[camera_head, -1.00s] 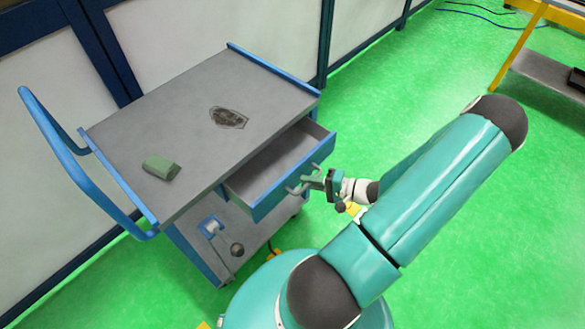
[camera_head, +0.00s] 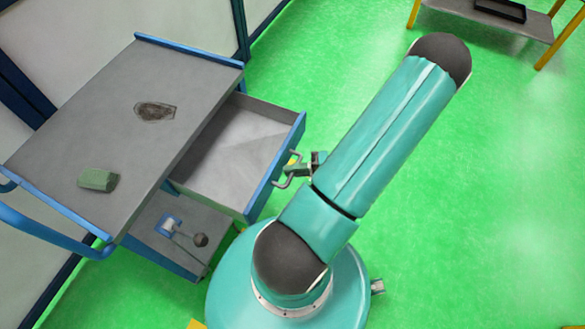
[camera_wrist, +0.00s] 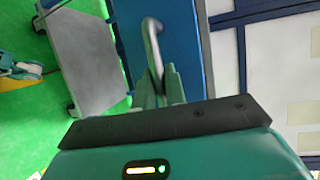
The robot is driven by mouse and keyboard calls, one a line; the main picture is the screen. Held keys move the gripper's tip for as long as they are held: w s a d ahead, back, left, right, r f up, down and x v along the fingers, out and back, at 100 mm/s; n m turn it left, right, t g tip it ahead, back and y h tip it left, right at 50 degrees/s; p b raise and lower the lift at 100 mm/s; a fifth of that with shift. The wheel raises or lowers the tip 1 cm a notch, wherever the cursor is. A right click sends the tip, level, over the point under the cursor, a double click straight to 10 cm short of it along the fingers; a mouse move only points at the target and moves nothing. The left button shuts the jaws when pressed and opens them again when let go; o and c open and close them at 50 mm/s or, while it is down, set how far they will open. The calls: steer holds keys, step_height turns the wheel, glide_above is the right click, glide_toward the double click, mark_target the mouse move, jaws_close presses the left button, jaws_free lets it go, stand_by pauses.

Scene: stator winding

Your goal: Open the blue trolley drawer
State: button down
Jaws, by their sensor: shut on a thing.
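The blue trolley (camera_head: 190,70) stands at the left in the head view, with a grey top and blue edges. Its drawer (camera_head: 235,150) is pulled well out toward my body, and its inside looks empty. The grey handle (camera_head: 283,172) is on the blue drawer front. My gripper (camera_head: 298,170) is at the handle and shut on it; my arm hides part of the wrist. In the wrist view the fingers (camera_wrist: 160,88) close on the bar handle (camera_wrist: 152,45), with the blue drawer front (camera_wrist: 182,45) behind it.
A green block (camera_head: 98,180) and a dark flat part (camera_head: 155,111) lie on the trolley top. The lower shelf (camera_head: 178,238) holds a tool with a dark round knob. A yellow-legged table (camera_head: 500,22) stands far back right. Green floor is clear at the right.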

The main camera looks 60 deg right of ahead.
steer(key=c, duration=1.5)
jaws_free()
steer(key=shift+o, duration=0.2)
steer(key=v, duration=1.4)
steer(key=shift+w, duration=0.15)
steer(key=w+a+r+n+g, duration=0.45)
steer(key=w+r+g, duration=0.25)
steer(key=w+r, duration=0.3)
steer(key=w+a+r+n+g, duration=0.5)
steer(key=w+r, duration=0.3)
steer(key=w, duration=0.4)
steer(key=w+a+r+n+t+h, duration=0.1)
steer(key=w+a+r+n+h, duration=0.1)
steer(key=a+r, duration=0.5)
steer(key=w+a+r+n+t+h, duration=0.2)
steer(key=a+r, duration=0.6)
steer(key=a, duration=0.9)
steer(key=h, duration=0.2)
steer(key=shift+r+h, duration=0.2)
steer(key=shift+h, duration=0.1)
